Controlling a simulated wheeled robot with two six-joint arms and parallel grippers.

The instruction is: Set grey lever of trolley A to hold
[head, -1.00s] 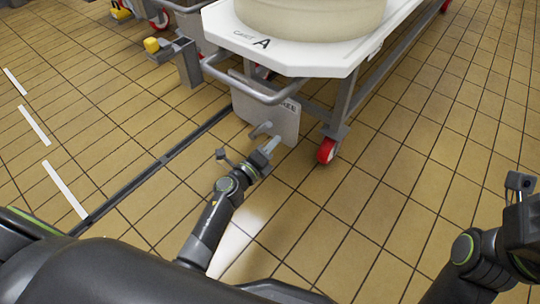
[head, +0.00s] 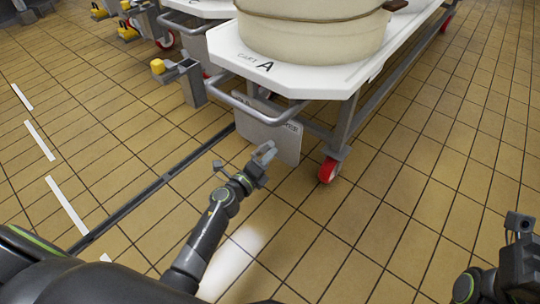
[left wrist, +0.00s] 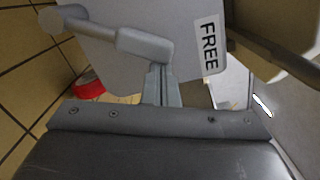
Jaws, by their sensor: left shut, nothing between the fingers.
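Trolley A (head: 300,76) has a white top marked "CART A". A grey plate (head: 284,146) hangs below its front handle, and its FREE label shows in the left wrist view (left wrist: 209,45). The grey lever (left wrist: 110,35) crosses the plate in the left wrist view, with a round end at upper left. In the head view the lever is not clearly visible near my gripper. My left gripper (head: 264,153) is shut and empty in front of the plate. Its fingers (left wrist: 160,85) are close below the lever's right end; I cannot tell whether they touch. My right gripper's fingers are outside the frame.
A large cream vat (head: 310,35) stands on the trolley. A red caster (head: 328,170) is right of the plate. A grey post with a yellow knob (head: 158,66) stands left of the trolley. The tiled floor (head: 400,200) at right is clear.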

